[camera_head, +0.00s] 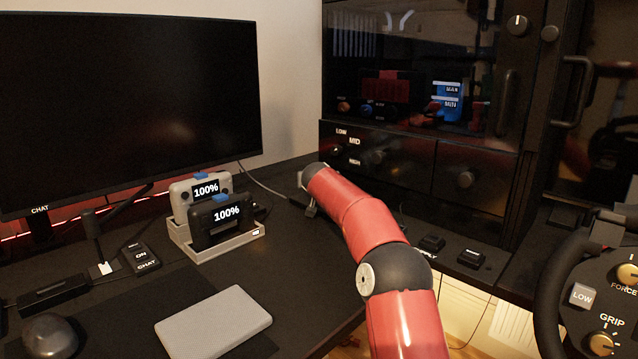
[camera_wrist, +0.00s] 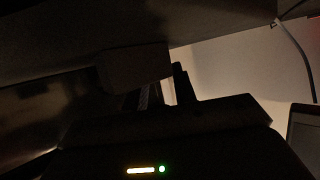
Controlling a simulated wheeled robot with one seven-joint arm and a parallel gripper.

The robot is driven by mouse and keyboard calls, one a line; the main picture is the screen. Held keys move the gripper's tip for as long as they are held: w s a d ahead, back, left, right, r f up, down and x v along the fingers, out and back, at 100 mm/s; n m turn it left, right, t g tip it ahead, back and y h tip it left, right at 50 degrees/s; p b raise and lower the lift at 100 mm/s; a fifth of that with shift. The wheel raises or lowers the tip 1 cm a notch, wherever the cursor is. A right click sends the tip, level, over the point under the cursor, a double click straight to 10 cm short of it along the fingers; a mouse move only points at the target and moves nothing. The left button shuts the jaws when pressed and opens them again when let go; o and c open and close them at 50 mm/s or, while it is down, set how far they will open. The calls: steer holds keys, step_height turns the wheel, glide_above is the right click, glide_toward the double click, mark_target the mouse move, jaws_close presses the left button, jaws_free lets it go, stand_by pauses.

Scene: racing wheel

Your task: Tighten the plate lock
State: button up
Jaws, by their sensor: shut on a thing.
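My gripper (camera_head: 309,203) is at the end of my red arm, low beside the left front corner of the black cabinet, just above the desk. In the wrist view my gripper (camera_wrist: 178,88) shows as dark fingers above a dark body with small lights. It is shut on a dark, blocky part (camera_wrist: 133,68), which may be the plate lock. The wrist view is very dark, so the part's shape and how far it is turned cannot be told. In the head view my gripper and arm hide it.
The black cabinet (camera_head: 408,153) with LOW, MID and HIGH marks stands right behind my gripper. A tray (camera_head: 240,240) with two 100% devices is to the left, near a monitor (camera_head: 130,100). A grey slab (camera_head: 213,322) lies in front. A steering wheel (camera_head: 553,290) is at right.

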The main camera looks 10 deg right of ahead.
steer(key=shift+w+a+f+m+h+b, duration=0.15)
steer(key=shift+a+m+h+b, duration=0.15)
steer(key=shift+m+h+b, duration=0.4)
steer(key=m+h+p, duration=0.1)
steer(key=m+g+h+p, duration=0.1)
steer(key=p, duration=0.1)
steer(key=shift+r+g+h, duration=0.3)
steer(key=shift+r, duration=0.1)
steer(key=shift+f+m+h, duration=0.15)
steer(key=shift+m+h, duration=0.25)
steer(key=shift+m, duration=0.1)
steer(key=o, duration=0.7)
